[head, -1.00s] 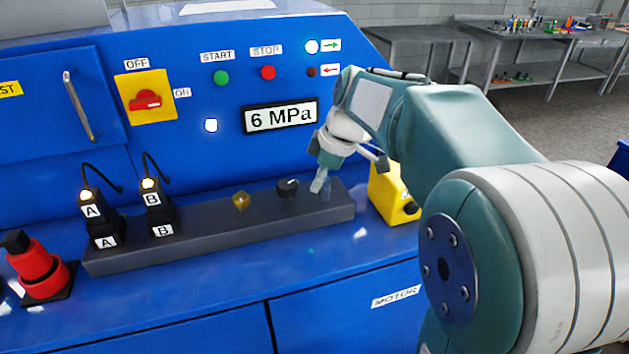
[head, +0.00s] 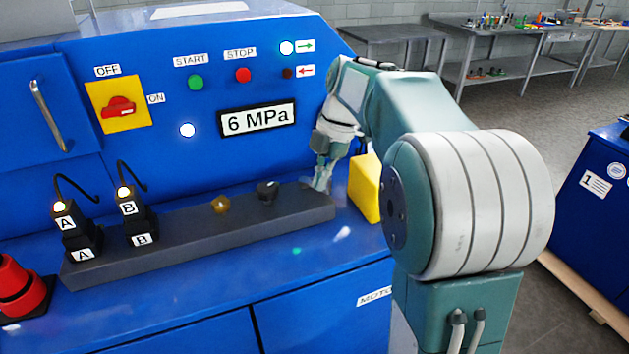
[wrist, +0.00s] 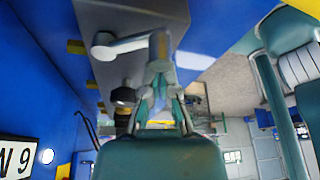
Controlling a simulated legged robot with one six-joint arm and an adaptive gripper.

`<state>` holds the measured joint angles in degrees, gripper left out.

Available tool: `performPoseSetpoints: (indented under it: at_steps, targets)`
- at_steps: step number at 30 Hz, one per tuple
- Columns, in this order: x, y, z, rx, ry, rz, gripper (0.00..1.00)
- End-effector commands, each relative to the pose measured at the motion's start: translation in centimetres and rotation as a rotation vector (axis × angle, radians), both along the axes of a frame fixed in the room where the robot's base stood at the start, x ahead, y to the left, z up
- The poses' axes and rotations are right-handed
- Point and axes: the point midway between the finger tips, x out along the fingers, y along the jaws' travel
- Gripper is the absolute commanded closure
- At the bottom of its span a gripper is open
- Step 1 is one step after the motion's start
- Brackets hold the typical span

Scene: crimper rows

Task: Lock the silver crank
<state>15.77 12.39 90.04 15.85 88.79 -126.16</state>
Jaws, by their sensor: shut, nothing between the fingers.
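The silver crank (wrist: 125,45) shows in the wrist view as a pale lever with a rounded knob at its left end, lying across the grey rail (wrist: 140,15). My gripper (wrist: 160,72) is shut and empty, its tips close to the crank's right end; I cannot tell whether they touch it. In the head view my gripper (head: 319,186) points down at the right end of the rail (head: 185,243). There the crank is mostly hidden behind or too small to make out around my fingers.
A black knob (head: 267,192) and an amber knob (head: 220,204) stand on the rail left of my gripper. Plugs A (head: 75,230) and B (head: 135,217) are farther left. A yellow box (head: 365,188) stands close on the right. The panel display (head: 257,120) reads 6 MPa.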

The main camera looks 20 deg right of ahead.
Motion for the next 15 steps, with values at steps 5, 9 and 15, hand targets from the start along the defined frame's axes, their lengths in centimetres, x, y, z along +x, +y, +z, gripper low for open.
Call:
performPoseSetpoints:
  at_steps: [5, 9, 15]
  targets:
    - [0.19, -0.55, -0.02, 0.0, 0.0, -0.003, 1.0]
    - [0.3, -0.78, -0.01, -0.001, -0.001, -0.003, 1.0]
    - [0.38, -0.92, 0.01, -0.001, -0.001, -0.004, 1.0]
